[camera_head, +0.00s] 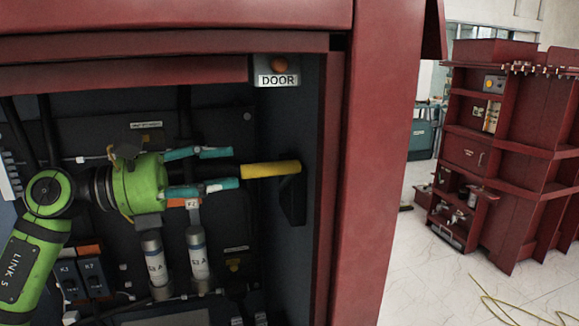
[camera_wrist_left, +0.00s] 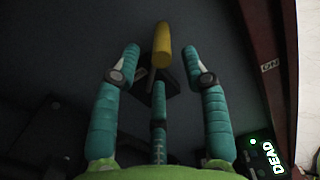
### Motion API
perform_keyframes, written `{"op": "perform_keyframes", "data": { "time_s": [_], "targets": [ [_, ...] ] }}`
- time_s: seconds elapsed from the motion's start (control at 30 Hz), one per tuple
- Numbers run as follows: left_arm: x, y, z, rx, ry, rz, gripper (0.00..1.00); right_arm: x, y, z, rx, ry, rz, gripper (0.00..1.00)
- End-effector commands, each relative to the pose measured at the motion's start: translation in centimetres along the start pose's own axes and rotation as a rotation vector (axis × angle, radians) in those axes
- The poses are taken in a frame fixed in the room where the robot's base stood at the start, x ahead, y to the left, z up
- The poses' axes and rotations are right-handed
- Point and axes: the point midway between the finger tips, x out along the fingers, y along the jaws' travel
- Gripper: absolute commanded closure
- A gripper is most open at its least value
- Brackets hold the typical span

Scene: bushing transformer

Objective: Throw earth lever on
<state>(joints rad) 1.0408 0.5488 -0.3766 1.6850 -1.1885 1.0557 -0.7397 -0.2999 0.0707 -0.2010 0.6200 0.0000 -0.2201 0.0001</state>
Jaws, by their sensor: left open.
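The earth lever has a yellow handle (camera_head: 270,169) and a black base (camera_head: 293,198) on the cabinet's inner right wall. In the head view the handle points left, towards my left gripper (camera_head: 234,168). The gripper's teal fingers are open, with their tips just left of the handle's near end. In the left wrist view the yellow handle (camera_wrist_left: 162,42) shows between and beyond the spread fingertips (camera_wrist_left: 160,58). The fingers do not close on it, and I cannot tell whether any finger touches it. An ON label (camera_wrist_left: 270,65) is on the red frame to the right. My right gripper is not in view.
The red cabinet frame (camera_head: 380,160) borders the opening on the right. A DOOR lamp (camera_head: 278,68) hangs above the lever. Grey cylinders (camera_head: 198,255) stand below the gripper.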

Motion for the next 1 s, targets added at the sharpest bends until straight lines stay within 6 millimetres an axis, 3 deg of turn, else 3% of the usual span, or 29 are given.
{"op": "perform_keyframes", "data": {
  "time_s": [0.17, 0.33, 0.6, 0.93, 0.97, 1.0],
  "targets": [
    [0.6, 0.0, 0.0, 0.021, 0.032, -0.008, 0.55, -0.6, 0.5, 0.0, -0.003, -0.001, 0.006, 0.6],
    [3.1, 0.0, 0.2, 0.019, 0.029, -0.01, 0.55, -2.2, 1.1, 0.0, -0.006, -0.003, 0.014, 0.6],
    [6.5, 0.0, -0.1, 0.018, 0.027, -0.009, 0.55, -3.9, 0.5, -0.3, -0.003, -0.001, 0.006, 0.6],
    [7.0, -0.1, -0.3, 0.019, 0.028, -0.006, 0.55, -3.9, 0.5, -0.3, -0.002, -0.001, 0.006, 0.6],
    [7.0, -0.1, -0.3, 0.019, 0.028, -0.006, 0.59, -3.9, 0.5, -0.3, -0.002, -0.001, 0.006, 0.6],
    [7.0, -0.1, -0.3, 0.019, 0.028, -0.006, 0.75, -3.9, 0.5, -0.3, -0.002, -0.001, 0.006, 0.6]
  ]
}}
